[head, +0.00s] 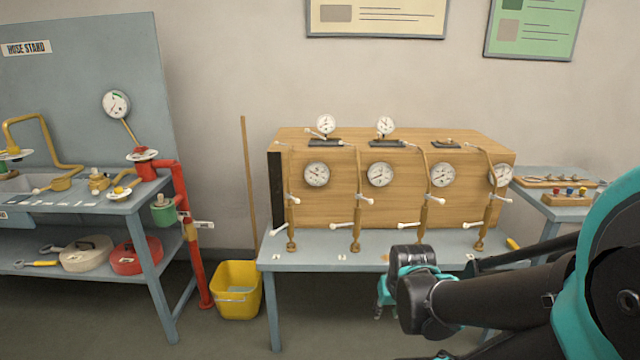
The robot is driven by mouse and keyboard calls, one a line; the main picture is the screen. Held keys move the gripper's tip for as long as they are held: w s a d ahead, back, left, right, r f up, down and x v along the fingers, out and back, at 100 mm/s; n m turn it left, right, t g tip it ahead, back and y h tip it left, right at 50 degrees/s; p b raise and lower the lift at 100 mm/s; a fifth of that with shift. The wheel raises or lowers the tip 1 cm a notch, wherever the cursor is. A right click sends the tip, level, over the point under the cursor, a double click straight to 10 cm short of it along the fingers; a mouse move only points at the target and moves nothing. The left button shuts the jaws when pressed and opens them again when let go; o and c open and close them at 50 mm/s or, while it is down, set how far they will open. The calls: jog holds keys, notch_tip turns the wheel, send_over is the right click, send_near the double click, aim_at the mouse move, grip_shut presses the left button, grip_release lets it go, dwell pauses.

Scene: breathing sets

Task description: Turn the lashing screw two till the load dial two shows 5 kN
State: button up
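The second lashing screw from the left (356,215), a brass-coloured upright body with white-tipped levers, stands at the front of a wooden crate, on the blue-grey table; I take it as screw two. The round white dial (380,174) just to its right on the crate face appears to be load dial two; its reading is too small to make out. My gripper (380,305), teal and dark, is low in front of the table's front edge, below and right of this screw and apart from it. My arm's links partly hide it, and its fingers are unclear.
Similar screws stand left (291,210) and right (424,210) of it, with protruding levers. The wooden crate (340,148) backs them. A yellow bucket (237,290) with a pole stands left of the table. A side table (560,178) is at right.

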dwell(0.4)
jog(key=shift+o, duration=1.3)
jog(key=w+a+r+m+y, duration=0.1)
jog(key=w+a+m+y, duration=0.15)
jog(key=w, duration=0.85)
jog(key=w+a+r+m+y, duration=0.15)
jog(key=w+m+y, duration=0.25)
jog(key=w, duration=0.8)
jog(key=m+t+y, duration=0.4)
jog(key=m+y, duration=0.3)
send_near(335, 227)
jog(key=shift+n+h, duration=0.25)
jog(key=x, duration=1.1)
jog(key=shift+w+a+r, duration=0.1)
jog(key=shift+r, duration=0.1)
